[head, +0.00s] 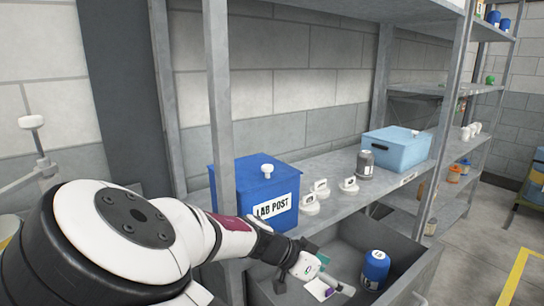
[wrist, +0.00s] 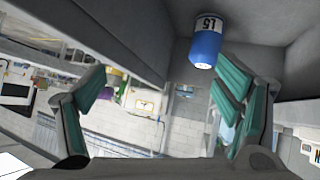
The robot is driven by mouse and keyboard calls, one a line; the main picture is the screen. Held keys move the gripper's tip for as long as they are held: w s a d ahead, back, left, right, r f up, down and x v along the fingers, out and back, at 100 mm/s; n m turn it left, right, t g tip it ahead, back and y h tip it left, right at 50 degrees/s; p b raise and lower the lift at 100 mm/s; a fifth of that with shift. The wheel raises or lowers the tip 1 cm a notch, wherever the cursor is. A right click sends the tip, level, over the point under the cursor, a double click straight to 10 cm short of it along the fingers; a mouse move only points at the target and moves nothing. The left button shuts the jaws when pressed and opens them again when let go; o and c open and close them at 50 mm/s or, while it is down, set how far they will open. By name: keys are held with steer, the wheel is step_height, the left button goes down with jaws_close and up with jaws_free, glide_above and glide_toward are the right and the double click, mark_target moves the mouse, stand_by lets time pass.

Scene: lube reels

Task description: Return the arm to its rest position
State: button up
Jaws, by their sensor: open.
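My arm (head: 120,232) reaches from the lower left of the head view toward the open grey bin (head: 345,250) below the shelf. My gripper (head: 312,268) is at or over the bin's left part, partly hidden by my own wrist. In the wrist view my gripper (wrist: 160,82) is open, its teal-padded fingers wide apart with nothing held between them. A blue bottle with a white label (head: 375,268) stands in the bin to the right of my gripper. It also shows at the top of the wrist view (wrist: 206,45), apart from the fingers.
The shelf board above the bin holds a blue box labelled LAB POST (head: 255,195), several white handled pieces (head: 310,204), a grey bottle (head: 364,165) and a light blue box (head: 396,150). A grey shelf post (head: 218,90) stands close to my arm. Floor (head: 490,225) is clear at right.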

steer(key=s+d+r+n+t+y, duration=0.2)
steer(key=s+r+n+y, duration=0.35)
steer(key=s+r, duration=0.6)
steer(key=s+d+r+n+t+y, duration=0.25)
steer(key=s+r+n+y, duration=0.35)
steer(key=s+r, duration=0.5)
steer(key=s+f+n+g+h+b, duration=0.1)
steer(key=s+f+g+b, duration=0.3)
steer(key=f, duration=0.4)
steer(key=s+f+g+h+b, duration=0.1)
steer(key=s+f+g+b, duration=0.1)
steer(key=s+f+b, duration=0.35)
step_height(320, 180, up, 17)
steer(key=w+t+p, duration=0.1)
steer(key=t+p, duration=0.2)
steer(key=p, duration=1.4)
steer(key=shift+w+d+t+y, duration=0.3)
steer(key=shift+w+t+y, duration=0.05)
steer(key=shift+w, duration=0.05)
